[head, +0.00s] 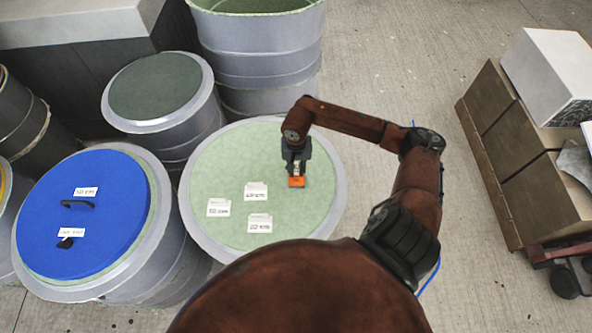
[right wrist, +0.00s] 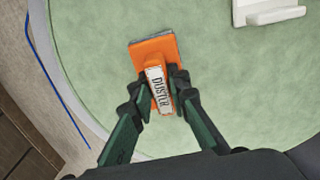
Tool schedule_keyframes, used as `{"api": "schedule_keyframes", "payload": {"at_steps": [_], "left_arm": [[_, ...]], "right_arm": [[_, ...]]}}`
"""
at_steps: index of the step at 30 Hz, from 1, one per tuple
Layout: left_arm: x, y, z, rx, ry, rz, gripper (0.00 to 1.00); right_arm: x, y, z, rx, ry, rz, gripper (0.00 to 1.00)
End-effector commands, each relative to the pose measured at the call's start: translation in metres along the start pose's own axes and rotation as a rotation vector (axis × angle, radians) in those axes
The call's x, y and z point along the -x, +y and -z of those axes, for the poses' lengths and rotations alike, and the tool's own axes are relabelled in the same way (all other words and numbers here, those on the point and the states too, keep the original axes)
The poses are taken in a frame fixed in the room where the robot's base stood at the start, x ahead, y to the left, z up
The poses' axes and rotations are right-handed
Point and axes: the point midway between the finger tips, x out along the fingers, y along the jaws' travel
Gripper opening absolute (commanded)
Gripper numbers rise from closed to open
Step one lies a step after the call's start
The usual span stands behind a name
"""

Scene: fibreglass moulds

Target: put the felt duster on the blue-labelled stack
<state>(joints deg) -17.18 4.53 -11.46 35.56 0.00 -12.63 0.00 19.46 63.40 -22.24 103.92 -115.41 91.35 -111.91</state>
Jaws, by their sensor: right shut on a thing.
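My right gripper (head: 297,168) is shut on an orange felt duster (head: 297,182) over the right part of a pale green round drum top (head: 225,160). In the right wrist view, the gripper (right wrist: 166,108) grips the duster (right wrist: 152,50) by its handle, which bears a white DUSTER label. A grey pad edge shows along its far side. I cannot tell whether it touches the green surface. Three white labelled pieces lie left of it: an upper one (head: 256,191), a left one (head: 218,208) and a lower one (head: 259,223). Their print is too small to read; I cannot identify a blue-labelled stack. My left gripper is out of view.
A blue disc (head: 110,220) on the left drum carries two black handled items (head: 77,204) with white labels. A dark-green-topped drum (head: 155,85) and a tall open drum (head: 258,45) stand behind. Brown boxes (head: 510,140) stand at right. Bare floor lies between.

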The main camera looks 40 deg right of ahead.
Motion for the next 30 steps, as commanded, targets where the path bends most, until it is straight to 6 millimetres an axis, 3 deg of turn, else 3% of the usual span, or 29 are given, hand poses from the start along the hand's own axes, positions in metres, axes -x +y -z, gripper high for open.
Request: {"api": "schedule_keyframes", "payload": {"at_steps": [7,8,15,26,30], "left_arm": [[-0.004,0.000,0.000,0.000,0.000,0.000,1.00],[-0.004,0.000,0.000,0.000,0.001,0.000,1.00],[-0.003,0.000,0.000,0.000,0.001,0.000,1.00],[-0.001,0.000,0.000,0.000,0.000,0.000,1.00],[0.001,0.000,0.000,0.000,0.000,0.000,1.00]], "right_arm": [[-0.004,0.000,0.000,0.001,0.000,-0.001,0.00],[-0.003,0.000,0.000,0.000,-0.001,-0.001,0.17],[-0.003,0.000,0.000,0.000,-0.001,-0.001,0.33],[0.000,0.001,-0.001,-0.001,-0.001,-0.001,0.33],[0.016,0.000,0.001,-0.001,0.003,0.000,0.33]]}}
